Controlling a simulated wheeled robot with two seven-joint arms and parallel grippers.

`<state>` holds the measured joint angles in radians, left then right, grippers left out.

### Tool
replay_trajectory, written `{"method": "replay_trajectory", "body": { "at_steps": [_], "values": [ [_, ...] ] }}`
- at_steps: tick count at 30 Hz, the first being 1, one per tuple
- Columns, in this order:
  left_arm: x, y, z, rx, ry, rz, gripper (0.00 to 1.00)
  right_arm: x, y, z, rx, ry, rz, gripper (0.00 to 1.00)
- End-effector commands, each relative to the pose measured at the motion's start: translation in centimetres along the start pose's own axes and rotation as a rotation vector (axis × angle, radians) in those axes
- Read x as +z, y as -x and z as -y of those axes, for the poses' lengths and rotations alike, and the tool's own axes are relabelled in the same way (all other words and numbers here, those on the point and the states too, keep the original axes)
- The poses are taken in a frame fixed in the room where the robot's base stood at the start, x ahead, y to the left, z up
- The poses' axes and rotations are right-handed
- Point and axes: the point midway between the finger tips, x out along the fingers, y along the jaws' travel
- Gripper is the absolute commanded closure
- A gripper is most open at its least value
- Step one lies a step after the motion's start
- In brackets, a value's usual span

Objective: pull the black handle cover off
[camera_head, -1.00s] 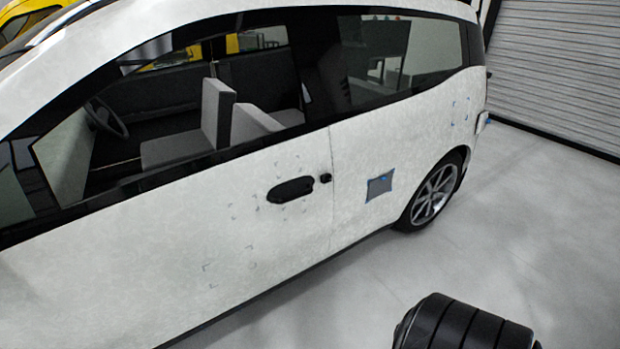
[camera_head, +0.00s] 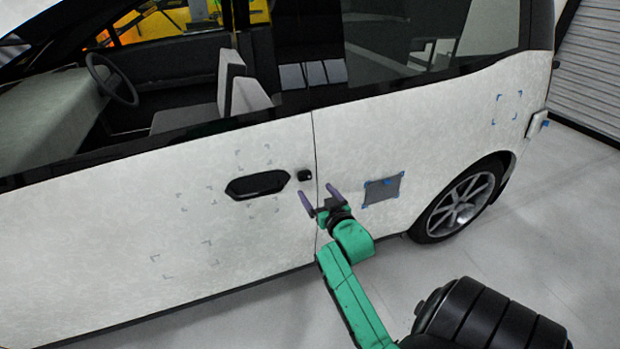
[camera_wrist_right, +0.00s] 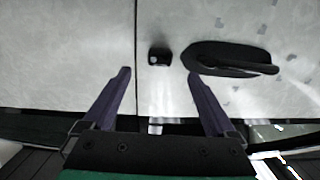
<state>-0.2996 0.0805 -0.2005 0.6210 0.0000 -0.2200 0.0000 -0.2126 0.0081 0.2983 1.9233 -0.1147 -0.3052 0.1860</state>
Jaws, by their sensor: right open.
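A long black door handle (camera_head: 257,184) lies on the white car door. Just right of it in the head view is a small separate black cover (camera_head: 304,175). Both are on the car. In the wrist view the small cover (camera_wrist_right: 160,56) is ahead of the jaws and lies between the lines of the two fingers, and the long handle (camera_wrist_right: 230,58) is to its right. My right gripper (camera_head: 318,195) is open and empty, with purple fingers, below and right of the small cover in the head view. Its fingertips also show in the wrist view (camera_wrist_right: 158,73). My left gripper is out of view.
The white car body (camera_head: 80,230) fills most of the head view. A grey patch with blue tape (camera_head: 383,189) is on the rear panel, right of the gripper. The rear wheel (camera_head: 460,205) is further right. The floor (camera_head: 560,240) at right is clear.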

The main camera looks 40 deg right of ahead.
Motion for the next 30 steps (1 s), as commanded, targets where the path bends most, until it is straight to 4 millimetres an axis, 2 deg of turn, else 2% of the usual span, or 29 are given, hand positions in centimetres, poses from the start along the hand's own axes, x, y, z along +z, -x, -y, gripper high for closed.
{"method": "replay_trajectory", "body": {
  "at_steps": [1,6,10,15,21,27,28,29,30],
  "values": [
    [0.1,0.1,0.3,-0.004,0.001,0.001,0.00,-0.2,-1.4,0.0,0.000,0.000,-0.003,0.09],
    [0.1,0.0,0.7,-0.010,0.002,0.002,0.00,-0.1,-5.5,0.0,0.000,0.001,-0.001,0.09],
    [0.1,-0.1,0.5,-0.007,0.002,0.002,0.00,0.0,-7.8,0.0,0.000,0.001,0.000,0.09],
    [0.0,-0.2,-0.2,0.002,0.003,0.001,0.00,0.0,-9.0,0.0,-0.001,0.001,0.000,0.09],
    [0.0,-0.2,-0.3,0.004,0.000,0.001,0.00,0.0,-9.0,0.0,-0.001,0.001,0.001,0.09],
    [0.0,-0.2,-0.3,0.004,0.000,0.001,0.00,0.1,-8.9,0.0,-0.001,0.001,0.001,0.83],
    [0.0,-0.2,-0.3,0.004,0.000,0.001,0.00,0.1,-8.9,0.0,-0.001,0.001,0.001,0.26],
    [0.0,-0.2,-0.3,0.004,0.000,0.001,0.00,0.1,-8.9,0.0,-0.001,0.001,0.001,0.15],
    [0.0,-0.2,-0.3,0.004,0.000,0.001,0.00,0.1,-8.9,0.0,-0.001,0.001,0.001,0.09]
  ]
}}
